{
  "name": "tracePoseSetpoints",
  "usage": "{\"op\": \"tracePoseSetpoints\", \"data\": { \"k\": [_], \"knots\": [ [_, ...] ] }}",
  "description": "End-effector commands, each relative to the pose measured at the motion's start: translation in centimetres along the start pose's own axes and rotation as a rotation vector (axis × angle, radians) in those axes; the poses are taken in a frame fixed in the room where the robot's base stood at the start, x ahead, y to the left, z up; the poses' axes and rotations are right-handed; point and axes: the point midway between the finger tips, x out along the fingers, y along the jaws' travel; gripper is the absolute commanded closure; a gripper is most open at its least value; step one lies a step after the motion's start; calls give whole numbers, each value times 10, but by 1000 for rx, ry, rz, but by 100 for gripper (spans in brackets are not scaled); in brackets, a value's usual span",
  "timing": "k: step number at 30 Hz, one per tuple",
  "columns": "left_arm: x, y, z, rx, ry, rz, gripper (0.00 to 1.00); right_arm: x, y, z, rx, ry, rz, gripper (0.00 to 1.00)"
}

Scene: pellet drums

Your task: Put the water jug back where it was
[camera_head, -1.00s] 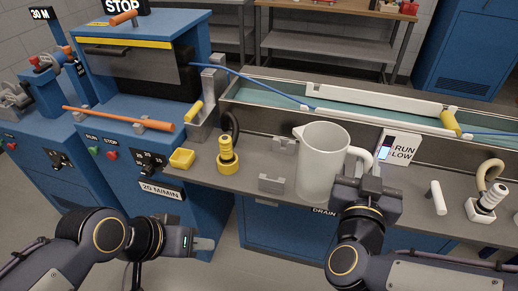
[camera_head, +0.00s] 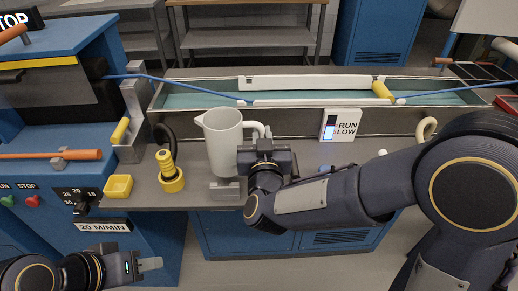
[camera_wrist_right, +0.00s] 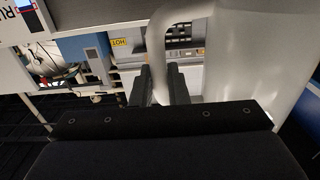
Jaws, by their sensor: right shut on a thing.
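The white water jug (camera_head: 222,142) is upright over the grey counter, its spout to the left and its handle to the right. A grey bracket (camera_head: 225,190) is at its front lower edge; I cannot tell whether the jug's base rests on the counter or hangs just above it. My right gripper (camera_head: 265,150) is shut on the jug's handle. In the right wrist view the handle (camera_wrist_right: 158,60) runs down between the fingers, with the jug body (camera_wrist_right: 250,50) to the right. My left gripper (camera_head: 150,264) is empty, low at the left; its finger gap is not clear.
A yellow-and-black hose fitting (camera_head: 168,172) stands left of the jug, with a yellow tray (camera_head: 118,187) farther left. The long water trough (camera_head: 300,122) runs behind. A RUN/LOW sign (camera_head: 341,126) stands to the right. My right arm covers much of the counter's right side.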

Motion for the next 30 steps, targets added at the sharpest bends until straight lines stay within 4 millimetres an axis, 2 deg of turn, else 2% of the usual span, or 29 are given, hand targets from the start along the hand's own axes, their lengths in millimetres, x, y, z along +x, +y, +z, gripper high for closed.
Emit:
{"op": "tracePoseSetpoints", "data": {
  "k": [8,14,28,29,30],
  "knots": [
    [2,-1,1,0,0,0,64,16,-5,19,2,3,1,100],
    [4,-2,2,0,0,0,64,15,-5,44,3,3,1,100],
    [8,-4,4,0,0,0,64,15,-4,52,5,6,0,100],
    [7,-3,4,0,0,0,64,15,-4,52,2,1,0,83],
    [7,-3,3,0,0,0,64,14,-4,52,2,1,0,78]
  ]
}}
